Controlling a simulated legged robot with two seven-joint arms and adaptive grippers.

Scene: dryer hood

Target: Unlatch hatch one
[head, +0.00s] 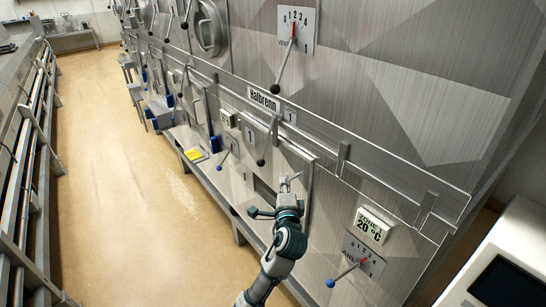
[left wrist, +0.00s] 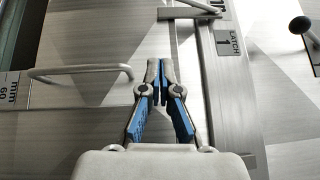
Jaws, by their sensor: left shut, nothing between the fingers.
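A plate marked "LATCH 1" (left wrist: 229,42) is on a metal strip in the left wrist view, right of my left gripper. My left gripper (left wrist: 161,64) is shut and empty, its blue-padded fingers pointing at the steel front. A thin bent metal handle (left wrist: 80,71) ends just left of the fingers; I cannot tell if they touch. In the head view my left gripper (head: 290,183) is beside the lower edge of a hatch panel (head: 252,137) marked 1. The arm hides part of that area. My right gripper is in neither view.
A dark-knobbed lever (left wrist: 300,25) is at the upper right of the wrist view. A long rail (head: 380,176) crosses the front. The floor aisle (head: 120,160) at left is clear.

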